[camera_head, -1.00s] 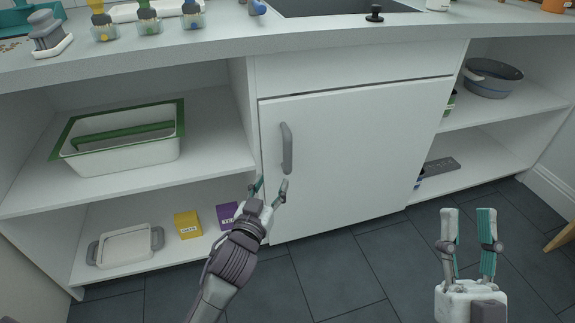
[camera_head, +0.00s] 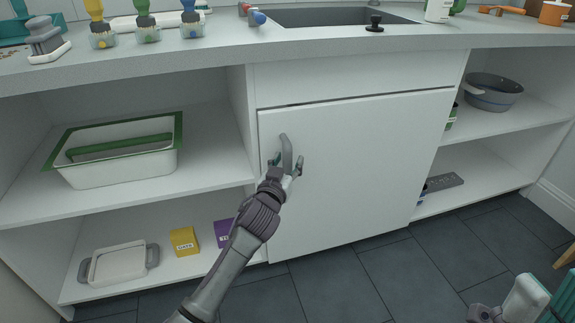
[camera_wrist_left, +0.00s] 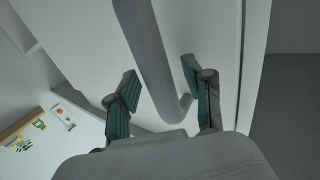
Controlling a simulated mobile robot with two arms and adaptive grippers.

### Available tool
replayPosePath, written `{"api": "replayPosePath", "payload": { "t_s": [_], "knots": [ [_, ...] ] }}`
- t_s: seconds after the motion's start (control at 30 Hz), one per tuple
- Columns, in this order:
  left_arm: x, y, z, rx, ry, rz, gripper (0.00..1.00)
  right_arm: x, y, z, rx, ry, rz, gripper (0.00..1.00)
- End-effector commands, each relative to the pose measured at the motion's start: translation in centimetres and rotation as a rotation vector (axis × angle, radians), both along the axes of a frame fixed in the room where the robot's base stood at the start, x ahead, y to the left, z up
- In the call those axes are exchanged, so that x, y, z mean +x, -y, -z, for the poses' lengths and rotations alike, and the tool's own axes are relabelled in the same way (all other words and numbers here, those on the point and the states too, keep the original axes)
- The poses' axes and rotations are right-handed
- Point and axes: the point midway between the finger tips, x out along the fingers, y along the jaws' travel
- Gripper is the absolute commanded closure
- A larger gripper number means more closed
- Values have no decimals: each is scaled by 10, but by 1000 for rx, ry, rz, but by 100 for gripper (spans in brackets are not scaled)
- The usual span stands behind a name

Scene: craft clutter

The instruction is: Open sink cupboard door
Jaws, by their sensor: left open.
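The white sink cupboard door (camera_head: 360,165) is shut below the counter. Its grey bar handle (camera_head: 286,150) stands upright near the door's left edge. My left gripper (camera_head: 287,164) is at the handle's lower part, open, with one finger on each side. In the left wrist view the handle (camera_wrist_left: 155,60) runs between the two open fingers (camera_wrist_left: 163,92), with a gap visible beside it. My right gripper (camera_head: 540,300) is at the bottom right corner, away from the cupboard and partly cut off by the frame; its fingertips are not clearly shown.
Open shelves on the left hold a white bin with green rim (camera_head: 120,179), a white tray (camera_head: 118,265), a yellow box (camera_head: 184,241) and a purple box (camera_head: 223,232). A grey basin (camera_head: 494,95) sits on the right shelf. The dark tiled floor (camera_head: 350,285) before the door is clear.

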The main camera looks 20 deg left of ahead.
Motion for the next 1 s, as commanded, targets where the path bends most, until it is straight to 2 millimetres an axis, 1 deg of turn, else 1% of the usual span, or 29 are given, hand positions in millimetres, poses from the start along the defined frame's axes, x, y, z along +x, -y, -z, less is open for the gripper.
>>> {"api": "replayPosePath", "payload": {
  "t_s": [0.23,0.27,0.5,0.57,1.0],
  "knots": [
    [1,0,0,0,0,0,48,0,0,0,-1,-2,0,60],
    [1,0,0,0,0,0,52,0,0,0,-1,-2,0,60],
    [1,0,0,0,0,0,92,0,0,0,-1,-2,0,60],
    [1,0,0,0,0,0,100,0,0,0,-1,-2,0,60],
    [0,0,0,-2,0,1,100,1,0,-2,-1,-3,0,60]
  ]
}}
